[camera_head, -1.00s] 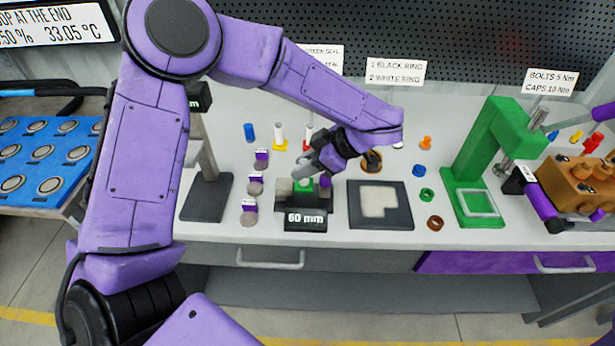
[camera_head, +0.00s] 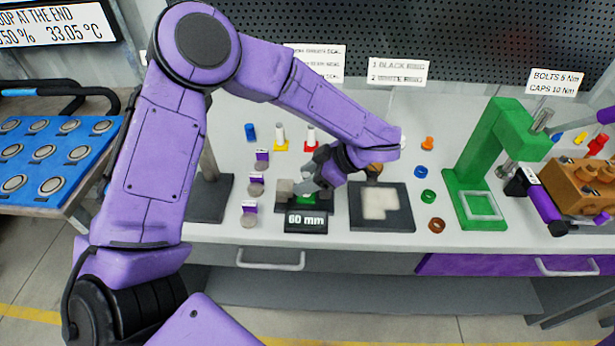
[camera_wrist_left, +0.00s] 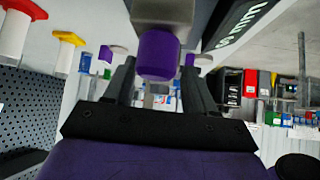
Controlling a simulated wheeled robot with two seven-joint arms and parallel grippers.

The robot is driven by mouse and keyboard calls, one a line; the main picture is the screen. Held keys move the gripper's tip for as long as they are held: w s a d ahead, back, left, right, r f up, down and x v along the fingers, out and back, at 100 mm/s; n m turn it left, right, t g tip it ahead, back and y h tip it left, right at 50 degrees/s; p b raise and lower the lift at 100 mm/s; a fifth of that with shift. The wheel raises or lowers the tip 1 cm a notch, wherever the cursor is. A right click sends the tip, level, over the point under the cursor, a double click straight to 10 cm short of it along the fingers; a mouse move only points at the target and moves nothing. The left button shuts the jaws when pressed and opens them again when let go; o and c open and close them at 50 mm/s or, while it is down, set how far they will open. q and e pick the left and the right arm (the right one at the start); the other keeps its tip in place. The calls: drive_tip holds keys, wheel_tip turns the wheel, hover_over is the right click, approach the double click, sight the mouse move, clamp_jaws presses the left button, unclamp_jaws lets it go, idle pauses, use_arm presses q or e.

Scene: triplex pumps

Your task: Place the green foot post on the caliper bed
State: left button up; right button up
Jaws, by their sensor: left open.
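The caliper bed (camera_head: 340,205) is a dark block with a "60 mm" display on its front and a grey jaw block (camera_head: 285,187) at its left. A green piece (camera_head: 306,198), which looks like the green foot post's foot, shows on the bed just below my left gripper. The rest of the post is hidden. My left gripper (camera_head: 306,185) is low over the bed, with open jaws. In the left wrist view, a purple knob (camera_wrist_left: 158,55) on a grey block (camera_wrist_left: 163,10) lies ahead, between the spread fingers. Contact cannot be told.
Posts with yellow (camera_head: 281,147) and red (camera_head: 311,146) feet stand behind the caliper. A dark tray (camera_head: 400,215) with a pale square is to its right, then small rings and a green press (camera_head: 475,175). A dark stand (camera_head: 210,200) is to its left.

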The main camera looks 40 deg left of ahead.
use_arm(q)
drive_tip(key=v, duration=1.2)
drive_tip(key=shift+b, duration=0.4)
